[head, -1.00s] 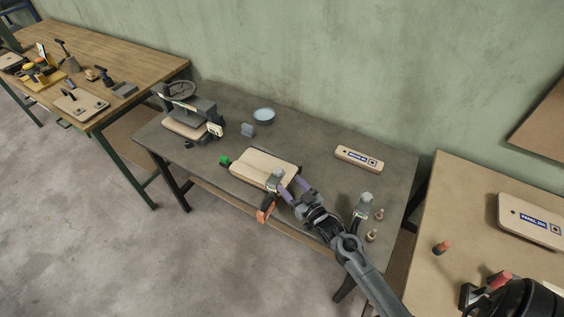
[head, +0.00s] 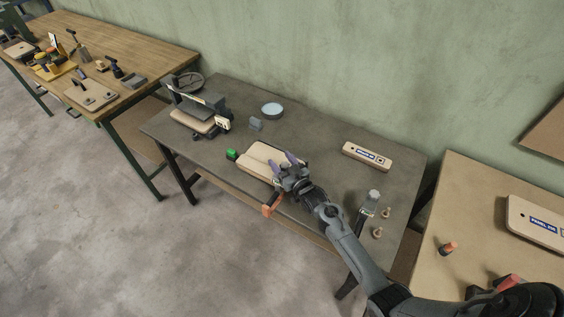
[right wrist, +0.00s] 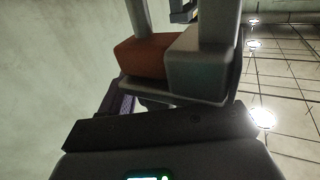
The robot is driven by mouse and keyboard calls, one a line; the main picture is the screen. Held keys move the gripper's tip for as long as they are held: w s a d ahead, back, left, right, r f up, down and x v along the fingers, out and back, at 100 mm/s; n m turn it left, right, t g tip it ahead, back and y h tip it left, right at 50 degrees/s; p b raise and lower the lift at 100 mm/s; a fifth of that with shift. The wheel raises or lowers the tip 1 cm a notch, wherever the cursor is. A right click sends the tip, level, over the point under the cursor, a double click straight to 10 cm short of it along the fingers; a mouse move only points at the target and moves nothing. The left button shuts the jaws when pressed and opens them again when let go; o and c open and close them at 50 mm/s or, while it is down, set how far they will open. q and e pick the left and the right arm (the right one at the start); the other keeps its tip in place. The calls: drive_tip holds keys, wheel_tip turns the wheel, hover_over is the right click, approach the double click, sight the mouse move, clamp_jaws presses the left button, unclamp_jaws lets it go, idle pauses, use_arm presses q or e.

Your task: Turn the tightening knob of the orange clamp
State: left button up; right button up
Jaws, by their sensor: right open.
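The orange clamp (head: 269,209) sits at the front edge of the grey middle table, by the stacked curved boards (head: 257,158). Its orange lower part hangs at the edge, and my gripper hides its upper part in the head view. In the right wrist view, an orange block (right wrist: 142,57) and a grey clamp part show close in front of the camera. My right gripper (head: 286,164) is open, with purple fingertips over the right part of the boards, above the clamp. I cannot tell whether it touches the knob. My left gripper is not in view.
A grey clamp (head: 369,202) stands at the table's front right, beside small wooden pegs (head: 377,232). A labelled board (head: 367,156), a blue dish (head: 272,110), a green item (head: 231,154) and a press (head: 196,108) with a wheel stand around.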

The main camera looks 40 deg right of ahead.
drive_tip(key=shift+c, duration=0.2)
drive_tip(key=c, duration=0.9)
drive_tip(key=shift+a+n+y+b, duration=0.1)
drive_tip(key=shift+n+y+b, duration=0.45)
drive_tip(key=shift+n+y, duration=1.1)
drive_tip(key=shift+c, duration=0.2)
drive_tip(key=shift+a+y, duration=0.15)
drive_tip(key=shift+y, duration=0.5)
drive_tip(key=o, duration=1)
drive_tip(key=s, duration=0.3)
drive_tip(key=s+d, duration=0.1)
drive_tip(key=s, duration=0.6)
drive_tip(key=shift+s+d, duration=0.35)
drive_tip(key=shift+s, duration=0.05)
